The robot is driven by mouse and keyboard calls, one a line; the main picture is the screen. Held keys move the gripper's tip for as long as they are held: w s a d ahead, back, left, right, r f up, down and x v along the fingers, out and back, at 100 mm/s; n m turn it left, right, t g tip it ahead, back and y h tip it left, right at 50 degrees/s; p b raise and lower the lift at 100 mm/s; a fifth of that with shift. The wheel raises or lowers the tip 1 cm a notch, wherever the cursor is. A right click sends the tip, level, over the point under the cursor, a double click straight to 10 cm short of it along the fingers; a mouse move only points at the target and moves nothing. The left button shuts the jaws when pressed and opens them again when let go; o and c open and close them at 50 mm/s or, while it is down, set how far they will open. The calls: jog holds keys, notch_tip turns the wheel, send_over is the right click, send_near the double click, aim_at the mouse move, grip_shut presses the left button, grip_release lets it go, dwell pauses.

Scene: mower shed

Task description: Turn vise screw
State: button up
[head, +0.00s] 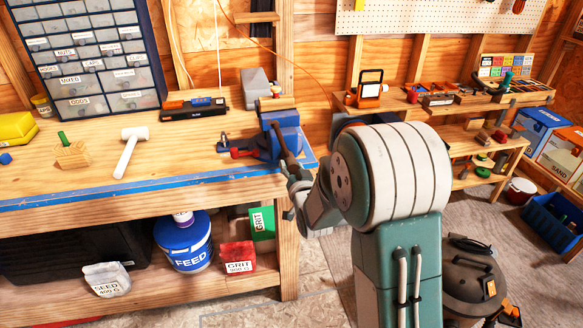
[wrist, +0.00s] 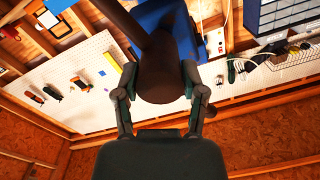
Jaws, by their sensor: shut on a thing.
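The blue vise (head: 283,128) stands on the right front corner of the workbench (head: 215,165). It also shows in the wrist view (wrist: 165,14). The vise screw's dark round end (wrist: 163,70) faces the wrist camera, and a dark handle bar runs from it toward the upper left. My gripper (head: 291,172) is at the front of the vise in the head view. In the wrist view its two fingers (wrist: 160,88) lie on either side of the screw end and are shut on it. The exact contact is partly hidden in the head view by my arm.
A white mallet (head: 130,150), a wooden block (head: 72,154) and a black level (head: 194,108) lie on the bench. A blue feed bucket (head: 184,243) is on the shelf below. A dark shop vacuum (head: 462,275) stands on the floor near my arm.

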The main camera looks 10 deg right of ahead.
jog(key=shift+s+f+m, duration=0.1)
jog(key=shift+f+m, duration=0.1)
jog(key=shift+m, duration=1)
jog(key=shift+r, duration=0.15)
dwell(0.9)
jog(key=o, duration=1.1)
jog(key=shift+o, duration=0.2)
jog(key=s, duration=1.1)
jog(key=shift+s+d, duration=0.2)
jog(key=shift+s, duration=0.2)
